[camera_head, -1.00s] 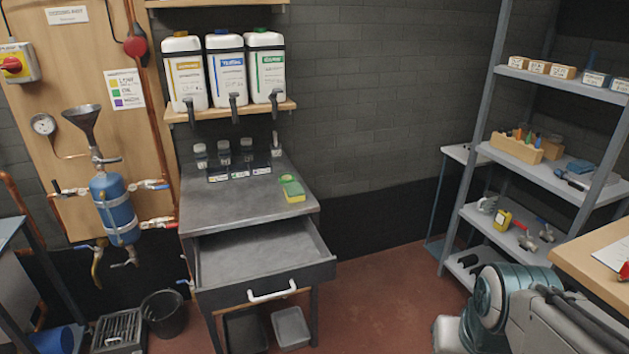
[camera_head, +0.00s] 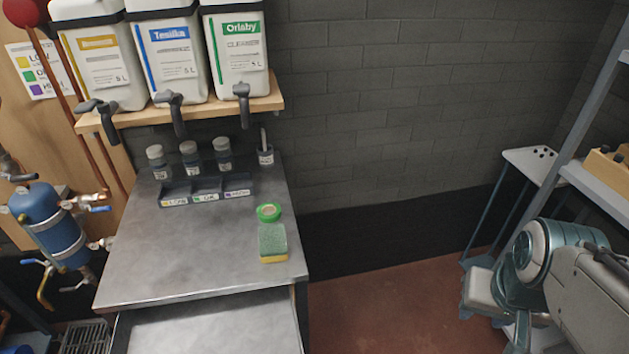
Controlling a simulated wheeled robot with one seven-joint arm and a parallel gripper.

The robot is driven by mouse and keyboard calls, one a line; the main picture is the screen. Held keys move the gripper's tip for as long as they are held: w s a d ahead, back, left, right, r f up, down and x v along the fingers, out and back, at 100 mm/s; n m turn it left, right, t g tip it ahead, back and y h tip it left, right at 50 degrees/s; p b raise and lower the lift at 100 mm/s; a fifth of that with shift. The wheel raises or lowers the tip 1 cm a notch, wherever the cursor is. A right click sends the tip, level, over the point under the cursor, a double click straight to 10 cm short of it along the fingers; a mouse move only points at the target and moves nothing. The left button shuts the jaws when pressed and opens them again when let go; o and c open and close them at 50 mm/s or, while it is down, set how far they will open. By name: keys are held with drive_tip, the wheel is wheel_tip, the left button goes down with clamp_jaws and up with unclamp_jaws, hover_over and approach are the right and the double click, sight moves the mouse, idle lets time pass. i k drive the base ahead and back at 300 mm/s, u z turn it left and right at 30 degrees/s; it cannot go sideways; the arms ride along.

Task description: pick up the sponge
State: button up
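The sponge (camera_head: 273,243) lies on the grey metal bench top (camera_head: 185,250), close to its right edge. It is green on top with a yellow lower layer. A round green roll of tape (camera_head: 268,212) lies right behind it, touching or nearly so. My arm shows at the lower right, well apart from the bench.
A tray with labelled compartments (camera_head: 207,193) and several small bottles (camera_head: 190,157) stand at the bench's back. Large canisters with taps sit on the wooden shelf (camera_head: 262,105) above. The bench's drawer (camera_head: 210,330) is open in front. A metal shelf rack (camera_head: 600,185) stands right.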

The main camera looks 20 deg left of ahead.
sight(273, 238)
drive_tip(key=i, duration=1.75)
drive_tip(key=u, duration=2.9)
